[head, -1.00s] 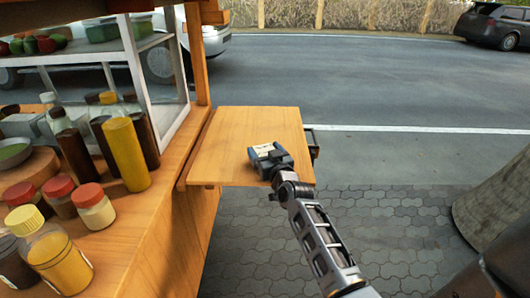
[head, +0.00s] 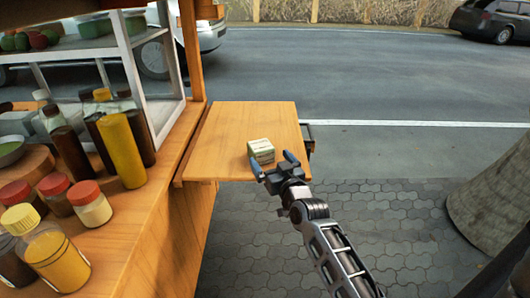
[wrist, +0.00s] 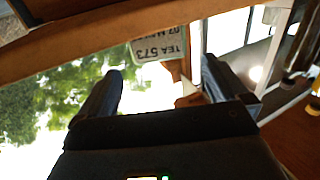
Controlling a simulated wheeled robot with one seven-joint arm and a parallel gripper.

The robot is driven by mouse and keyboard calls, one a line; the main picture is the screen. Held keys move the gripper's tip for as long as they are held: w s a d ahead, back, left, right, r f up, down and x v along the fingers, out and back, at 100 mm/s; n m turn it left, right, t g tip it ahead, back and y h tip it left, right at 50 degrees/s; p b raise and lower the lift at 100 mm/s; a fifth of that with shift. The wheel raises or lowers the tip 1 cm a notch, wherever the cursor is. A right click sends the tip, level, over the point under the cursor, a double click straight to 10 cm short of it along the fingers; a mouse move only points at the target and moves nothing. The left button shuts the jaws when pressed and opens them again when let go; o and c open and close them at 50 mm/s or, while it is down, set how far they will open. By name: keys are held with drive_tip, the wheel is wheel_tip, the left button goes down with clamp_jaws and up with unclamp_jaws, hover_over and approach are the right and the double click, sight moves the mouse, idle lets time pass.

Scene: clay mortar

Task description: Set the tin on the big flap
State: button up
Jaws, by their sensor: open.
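The tin (head: 261,151), a small box with greenish sides and a pale top, stands on the big flap (head: 235,125), near its front right part. My gripper (head: 273,163) is open just in front of the tin, to its lower right, with the fingers spread and apparently nothing between them. In the wrist view the tin's lettered side (wrist: 160,46) shows beyond the two open fingers (wrist: 155,85), against the wooden edge across the top. I cannot tell exactly how wide the gap between the fingers and the tin is.
The stall counter (head: 135,225) on the left holds several bottles and jars, such as a yellow bottle (head: 121,150). A glass case (head: 150,80) stands behind them. The rest of the flap is bare. Paving (head: 385,225) lies to the right, with a trunk-like column (head: 490,200).

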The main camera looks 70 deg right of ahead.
drive_tip(key=s+a+f+n+t+y, duration=0.1)
drive_tip(key=s+a+n+y, duration=0.3)
drive_tip(key=a, duration=0.8)
drive_tip(key=s+a+f+t+y, duration=0.15)
drive_tip(key=s+a, duration=0.45)
drive_tip(key=a, duration=0.7)
drive_tip(key=s+a+r+n+y, duration=0.5)
drive_tip(key=s+a+r+y, duration=0.2)
drive_tip(key=s+a, duration=0.5)
drive_tip(key=shift+s+a+r, duration=0.15)
drive_tip(key=shift+s+r, duration=0.05)
drive_tip(key=shift+r, duration=0.4)
drive_tip(key=shift+g, duration=0.25)
